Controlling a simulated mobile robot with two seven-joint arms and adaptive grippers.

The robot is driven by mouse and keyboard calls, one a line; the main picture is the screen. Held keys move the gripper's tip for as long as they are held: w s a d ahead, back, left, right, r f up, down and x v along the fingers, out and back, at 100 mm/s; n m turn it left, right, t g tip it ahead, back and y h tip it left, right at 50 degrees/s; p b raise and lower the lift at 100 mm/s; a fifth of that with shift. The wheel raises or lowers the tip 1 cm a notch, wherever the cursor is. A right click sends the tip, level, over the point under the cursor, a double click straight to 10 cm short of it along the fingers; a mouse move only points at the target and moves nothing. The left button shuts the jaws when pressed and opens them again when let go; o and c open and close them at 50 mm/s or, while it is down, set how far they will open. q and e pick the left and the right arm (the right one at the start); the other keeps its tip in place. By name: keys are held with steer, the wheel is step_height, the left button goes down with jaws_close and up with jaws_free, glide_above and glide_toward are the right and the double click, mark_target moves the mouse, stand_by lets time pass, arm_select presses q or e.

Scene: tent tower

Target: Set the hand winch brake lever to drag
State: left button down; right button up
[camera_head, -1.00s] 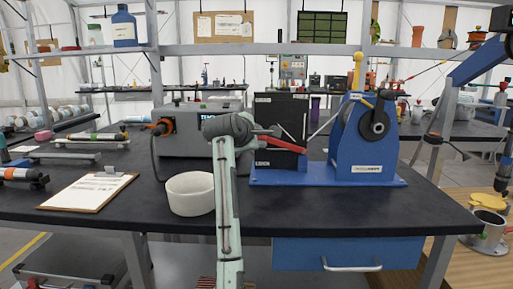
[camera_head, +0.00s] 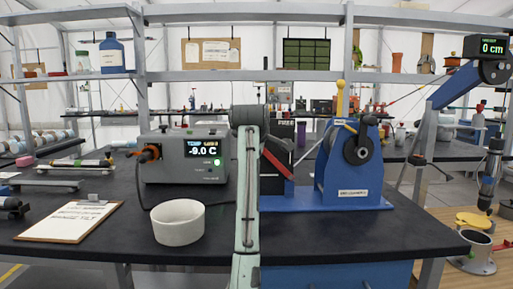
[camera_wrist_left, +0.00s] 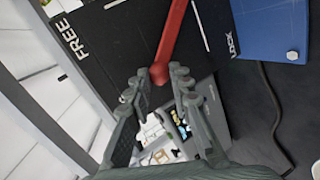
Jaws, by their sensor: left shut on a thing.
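The hand winch, a blue housing (camera_head: 335,170) with a black hub, stands on a blue base on the bench. Beside it is a black panel (camera_head: 284,131) marked FREE at the top. The red brake lever (camera_head: 276,165) slants up to the left across this panel. In the left wrist view the lever (camera_wrist_left: 170,38) lies between the words FREE and LOCK; no DRAG label is legible. My left gripper (camera_wrist_left: 157,82) is shut on the lever's knobbed end. My right gripper is out of view.
A grey power unit (camera_head: 185,168) reading -9.0 C, a white bowl (camera_head: 178,222) and a clipboard (camera_head: 72,220) are on the bench left of my arm. A display (camera_head: 492,47) at upper right reads 0 cm. The bench front right of my arm is clear.

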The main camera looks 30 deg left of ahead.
arm_select(q)
steer(key=c, duration=1.3)
jaws_free()
steer(key=shift+c, duration=0.2)
steer(key=v, duration=1.2)
steer(key=shift+s+d+f, duration=0.1)
